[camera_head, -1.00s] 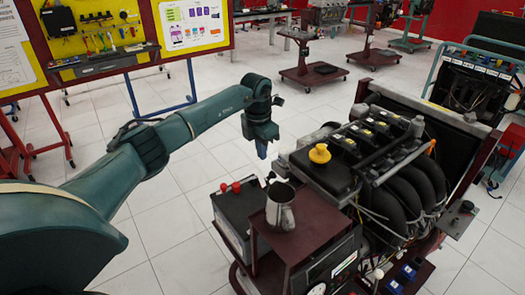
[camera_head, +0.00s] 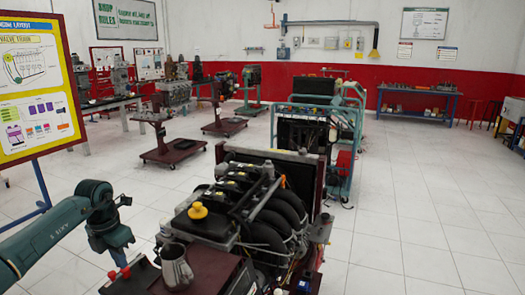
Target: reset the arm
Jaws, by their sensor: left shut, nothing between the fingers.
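My left arm comes in from the lower left. Its gripper (camera_head: 120,258) hangs pointing down at the near left side of the engine trainer, shut and empty, with its tips close to the red battery caps in the picture. The engine trainer (camera_head: 240,215) stands in the lower middle with a yellow oil cap (camera_head: 197,210) on top. A metal jug (camera_head: 176,267) stands on the dark red stand shelf in front of it. My right arm and gripper are not in view.
More engine trainers on wheeled stands (camera_head: 175,150) are behind. A green-framed unit (camera_head: 318,140) stands beyond the engine. The tiled floor (camera_head: 420,220) at the right is clear.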

